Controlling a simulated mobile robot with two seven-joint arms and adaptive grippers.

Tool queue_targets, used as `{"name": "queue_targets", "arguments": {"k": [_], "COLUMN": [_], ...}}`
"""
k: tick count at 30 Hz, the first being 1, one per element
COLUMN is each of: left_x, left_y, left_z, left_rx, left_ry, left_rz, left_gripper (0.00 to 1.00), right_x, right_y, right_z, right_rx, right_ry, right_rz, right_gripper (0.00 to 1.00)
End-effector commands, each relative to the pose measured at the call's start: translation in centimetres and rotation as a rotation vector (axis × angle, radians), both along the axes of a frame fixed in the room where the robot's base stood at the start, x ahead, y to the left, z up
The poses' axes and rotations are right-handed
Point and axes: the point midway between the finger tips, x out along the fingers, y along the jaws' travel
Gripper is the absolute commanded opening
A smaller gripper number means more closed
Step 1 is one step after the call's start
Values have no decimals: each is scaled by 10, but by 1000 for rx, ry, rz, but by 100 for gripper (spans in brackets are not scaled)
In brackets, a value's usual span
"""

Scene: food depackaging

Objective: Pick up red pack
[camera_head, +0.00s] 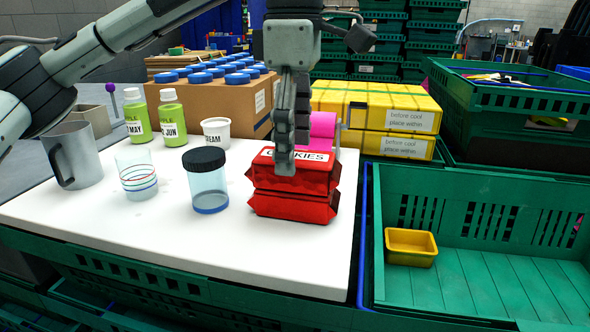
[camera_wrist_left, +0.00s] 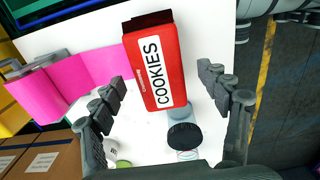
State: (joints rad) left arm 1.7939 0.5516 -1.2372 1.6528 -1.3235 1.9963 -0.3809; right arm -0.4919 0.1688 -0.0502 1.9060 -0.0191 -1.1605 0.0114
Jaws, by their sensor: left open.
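Red packs labelled COOKIES lie stacked on the white table top, an upper red pack (camera_head: 318,174) on a lower red pack (camera_head: 293,206). My left gripper (camera_head: 290,160) hangs above and in front of the upper pack in the head view, pointing down and covering part of its label. In the left wrist view, the red pack (camera_wrist_left: 156,62) lies between the spread fingers of my open, empty left gripper (camera_wrist_left: 165,92). Gaps show on both sides of the pack there. My right gripper is not seen.
A black-lidded jar (camera_head: 207,182), a clear glass (camera_head: 137,174) and a grey mug (camera_head: 72,156) stand left of the packs. A pink roll (camera_head: 322,128) and yellow boxes (camera_head: 376,112) are behind. A green crate (camera_head: 480,270) with a small yellow tray (camera_head: 410,247) is at right.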

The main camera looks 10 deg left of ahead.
Motion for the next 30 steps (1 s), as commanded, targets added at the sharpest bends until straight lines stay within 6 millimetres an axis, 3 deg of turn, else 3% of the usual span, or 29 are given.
{"name": "queue_targets", "arguments": {"k": [6,13,27,30], "left_x": [0,0,0,0], "left_y": [0,0,0,0], "left_z": [-23,-24,-24,-24], "left_rx": [0,-1,-1,-1], "left_ry": [-1,-1,0,-1], "left_rz": [1,1,1,1], "left_gripper": [76,76,18,16], "right_x": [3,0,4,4], "right_y": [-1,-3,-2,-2], "right_z": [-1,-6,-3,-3], "right_rx": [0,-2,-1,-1], "right_ry": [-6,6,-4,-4], "right_rz": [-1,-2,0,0], "right_gripper": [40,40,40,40]}}
